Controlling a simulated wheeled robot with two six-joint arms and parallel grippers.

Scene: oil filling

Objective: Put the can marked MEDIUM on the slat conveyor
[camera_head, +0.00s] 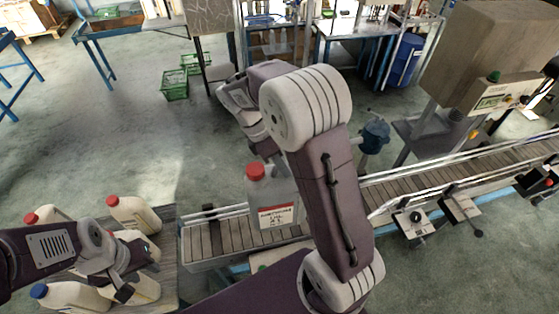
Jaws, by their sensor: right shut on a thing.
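A pale can with a red cap (272,205) hangs upright from my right gripper (262,160), at the left end of the slat conveyor (232,236). Its label has a red band and dark print that I cannot read surely; whether its base touches the slats I cannot tell. My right gripper is shut on this can and partly hidden behind my arm. My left gripper (122,290) is low over the cans on the table at left; its jaws are unclear. A red-capped can (136,216) and a blue-capped can (72,297) are among them.
The wooden table (170,262) at left stands close to the conveyor's left end. The conveyor runs right past clamps and a large box-shaped machine (490,50). Green crates (175,84) lie on the floor behind. A blue barrel (406,60) stands at the back.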

